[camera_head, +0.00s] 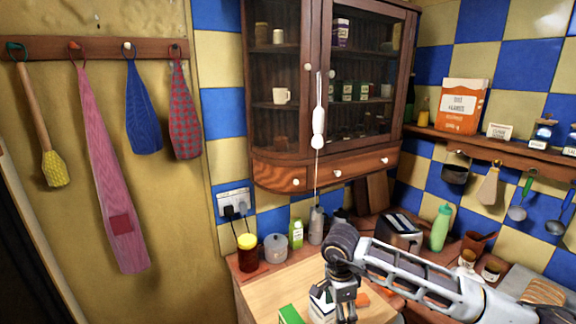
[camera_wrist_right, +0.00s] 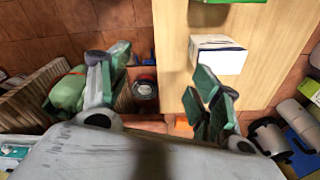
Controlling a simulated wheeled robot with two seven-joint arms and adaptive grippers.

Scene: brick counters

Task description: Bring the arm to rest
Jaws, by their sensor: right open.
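My right arm (camera_head: 425,278) reaches in from the right in the head view, over the wooden counter. Its gripper (camera_head: 337,305) points down above the counter, close to a white box partly hidden behind it. In the right wrist view the gripper (camera_wrist_right: 155,88) has its two fingers spread wide apart. Nothing is held between them; a dark jar (camera_wrist_right: 145,90) shows farther off in the gap. The white box (camera_wrist_right: 217,54) lies beyond the right finger on the pale board. My left gripper is not in view.
A green box (camera_head: 290,314) lies on the board (camera_head: 262,291). A yellow-lidded jar (camera_head: 248,250), a grey pot (camera_head: 275,247) and a green bottle (camera_head: 296,234) stand at the back. A toaster (camera_head: 398,233) is behind the arm. A glass-door cabinet (camera_head: 326,172) hangs above.

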